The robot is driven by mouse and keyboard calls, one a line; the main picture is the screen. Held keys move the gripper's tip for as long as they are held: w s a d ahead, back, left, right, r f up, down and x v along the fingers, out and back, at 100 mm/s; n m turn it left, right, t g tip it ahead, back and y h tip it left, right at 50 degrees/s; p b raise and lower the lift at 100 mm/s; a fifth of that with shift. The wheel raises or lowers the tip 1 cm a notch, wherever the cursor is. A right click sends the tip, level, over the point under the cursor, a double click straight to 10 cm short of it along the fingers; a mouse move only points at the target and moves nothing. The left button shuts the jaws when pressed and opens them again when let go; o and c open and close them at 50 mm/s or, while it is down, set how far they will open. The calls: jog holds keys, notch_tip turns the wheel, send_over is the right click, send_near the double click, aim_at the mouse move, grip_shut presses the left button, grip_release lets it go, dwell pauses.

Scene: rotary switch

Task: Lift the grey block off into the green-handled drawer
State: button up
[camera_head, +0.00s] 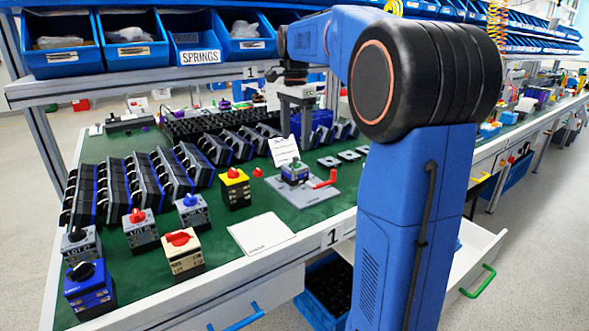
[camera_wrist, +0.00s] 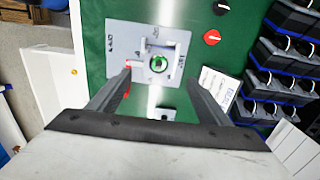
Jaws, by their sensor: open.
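A small grey block with a green round top (camera_head: 294,172) sits on a light grey fixture plate (camera_head: 312,194) on the green bench mat. The plate has a red lever (camera_head: 325,180) at its right. In the wrist view the block (camera_wrist: 158,64) lies ahead of the fingertips, centred between them. My gripper (camera_wrist: 158,84) is open, with nothing between its fingers. In the head view my gripper (camera_head: 298,128) hangs behind and above the fixture. The green-handled drawer (camera_head: 482,246) stands pulled out at the right, its green handle (camera_head: 478,282) in front. My arm hides part of it.
Several switch blocks stand front left, including a yellow one (camera_head: 235,189) and a cream one (camera_head: 182,254). Rows of black modules (camera_head: 120,190) fill the back left. A white card (camera_head: 262,235) lies on the mat. A blue-handled drawer (camera_head: 235,318) is at the front.

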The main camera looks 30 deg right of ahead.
aim_at(295, 160)
jog(key=shift+s+a+f, duration=0.1)
jog(key=shift+f, duration=1.95)
jog(key=shift+s+a+f, duration=0.1)
jog(key=shift+f, duration=1.95)
jog(key=c, duration=1.3)
